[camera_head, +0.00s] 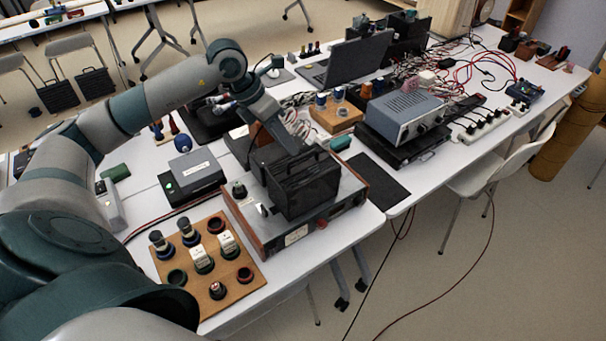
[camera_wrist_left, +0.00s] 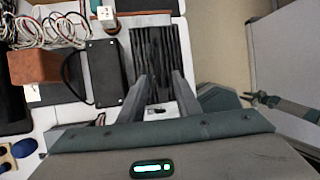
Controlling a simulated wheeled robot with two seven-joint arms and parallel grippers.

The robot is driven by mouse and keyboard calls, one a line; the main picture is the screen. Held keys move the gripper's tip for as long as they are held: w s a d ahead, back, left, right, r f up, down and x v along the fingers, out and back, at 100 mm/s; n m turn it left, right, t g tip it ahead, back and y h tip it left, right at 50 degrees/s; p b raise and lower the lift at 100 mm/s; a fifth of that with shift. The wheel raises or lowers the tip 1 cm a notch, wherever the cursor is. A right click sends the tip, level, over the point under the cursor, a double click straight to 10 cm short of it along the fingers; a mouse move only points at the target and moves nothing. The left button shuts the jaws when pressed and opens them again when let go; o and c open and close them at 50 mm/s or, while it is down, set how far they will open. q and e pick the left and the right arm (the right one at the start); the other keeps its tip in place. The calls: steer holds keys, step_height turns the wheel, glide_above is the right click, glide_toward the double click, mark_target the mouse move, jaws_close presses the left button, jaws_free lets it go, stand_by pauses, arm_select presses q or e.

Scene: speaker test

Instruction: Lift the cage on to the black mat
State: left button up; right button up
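The dark cage (camera_head: 305,190), a box shape with a handle-like bar on top, stands upright on a wood-sided device (camera_head: 245,215). The black mat (camera_head: 380,180) lies flat and bare on the table, just right of that device. My left gripper (camera_head: 287,140) points down just above the cage's top; the head view does not show clearly whether it touches. In the left wrist view its two fingers (camera_wrist_left: 159,82) stand apart with nothing clearly clamped between them. A dark ribbed surface (camera_wrist_left: 154,50) lies beyond the fingertips; I cannot tell whether it is cage or mat.
A grey power unit (camera_head: 403,115) stands behind the mat. A wooden board (camera_head: 215,295) with several round parts lies in front left of the device. A grey box (camera_head: 190,172) stands to its left. Cables and a laptop (camera_head: 350,62) crowd the back. The table's edge is close to the mat.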

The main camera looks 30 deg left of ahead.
mark_target(299, 166)
arm_select(q)
steer(key=shift+w+d+f, duration=0.1)
stand_by(0.3)
steer(key=shift+w+d+f+p, duration=0.25)
steer(key=shift+w+d+p, duration=0.1)
steer(key=shift+p, duration=0.3)
steer(key=f, duration=0.1)
steer(key=w+d+f+p, duration=0.1)
steer(key=p, duration=0.1)
steer(key=shift+w+d+f, duration=0.3)
steer(key=shift+w+f, duration=0.1)
steer(key=shift+f, duration=0.35)
steer(key=shift+c, duration=0.5)
jaws_close()
